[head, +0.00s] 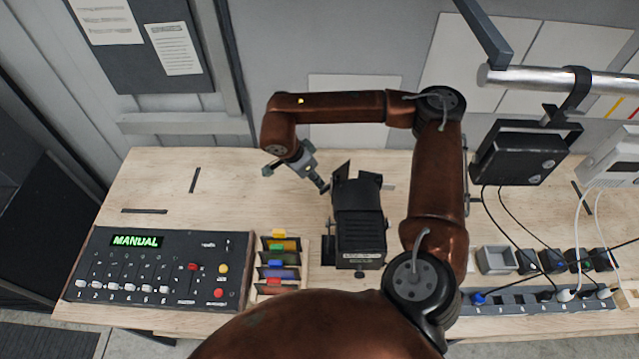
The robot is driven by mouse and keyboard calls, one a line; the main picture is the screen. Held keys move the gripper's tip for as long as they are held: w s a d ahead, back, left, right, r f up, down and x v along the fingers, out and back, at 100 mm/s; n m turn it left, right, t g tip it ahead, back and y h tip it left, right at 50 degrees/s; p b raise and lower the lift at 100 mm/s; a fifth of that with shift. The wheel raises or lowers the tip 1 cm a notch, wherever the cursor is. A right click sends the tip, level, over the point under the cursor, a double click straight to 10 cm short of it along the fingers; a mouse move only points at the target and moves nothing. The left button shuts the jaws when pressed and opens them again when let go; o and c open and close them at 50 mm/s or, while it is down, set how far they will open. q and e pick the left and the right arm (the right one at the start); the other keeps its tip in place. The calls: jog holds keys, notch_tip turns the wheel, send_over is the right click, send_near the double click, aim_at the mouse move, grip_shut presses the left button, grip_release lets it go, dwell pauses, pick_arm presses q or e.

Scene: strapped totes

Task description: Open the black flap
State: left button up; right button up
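A black box-shaped device (358,222) with a ribbed top stands upright on the bench, a little right of the middle. Dark flap-like plates (369,180) stick up at its far end; I cannot tell which one is the flap or how far it stands open. A brown arm reaches up along the right side and bends left over the bench; I take it for my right arm. Its gripper (296,179) is spread open and empty, to the left of the device's far end. One fingertip is close to the plates; contact cannot be told. My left gripper is not in view.
A control panel (160,268) reading MANUAL lies at the left, beside a rack of coloured pieces (281,262). At the right are a black hanging unit (524,154), a grey tray (496,260), cables and a socket strip (520,300). The bench's back left is mostly clear.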

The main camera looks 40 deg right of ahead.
jog(key=shift+v, duration=1.85)
